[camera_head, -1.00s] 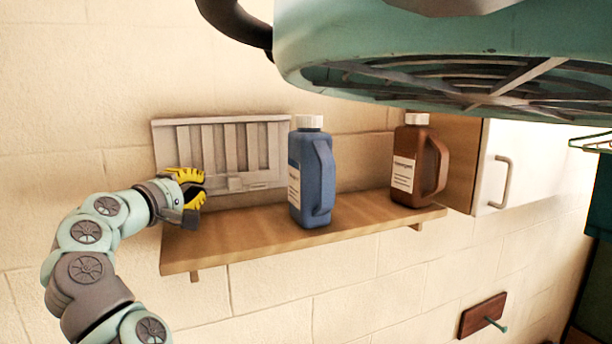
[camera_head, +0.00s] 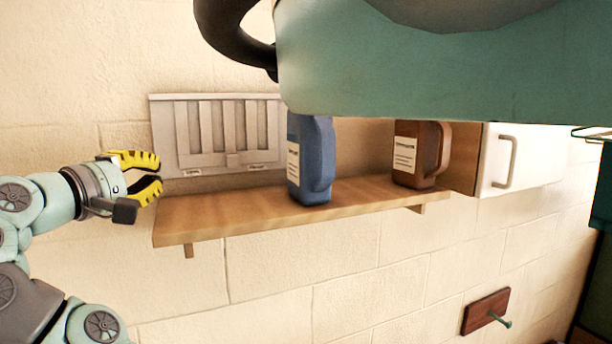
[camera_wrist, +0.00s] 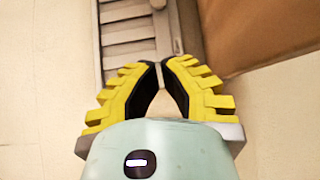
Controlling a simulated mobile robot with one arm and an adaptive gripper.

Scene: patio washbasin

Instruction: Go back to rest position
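My gripper (camera_head: 158,174) has yellow ridged fingers and is at the left in the head view, just left of the shelf's left end and apart from it. Its fingers are partly open, with a gap between them and nothing held. In the wrist view the two fingertips (camera_wrist: 161,68) lean toward each other with a narrow gap. A grey slatted vent panel (camera_head: 208,130) with a small slider is on the wall right of my gripper. The panel (camera_wrist: 122,32) also shows at the top of the wrist view.
A wooden shelf (camera_head: 250,210) holds a blue jug (camera_head: 312,165) and a brown jug (camera_head: 415,160). A white cabinet door (camera_head: 525,155) is at the right. A teal object (camera_head: 420,75) hangs across the upper right, hiding the jug tops. A brown wall plaque (camera_head: 486,310) is lower right.

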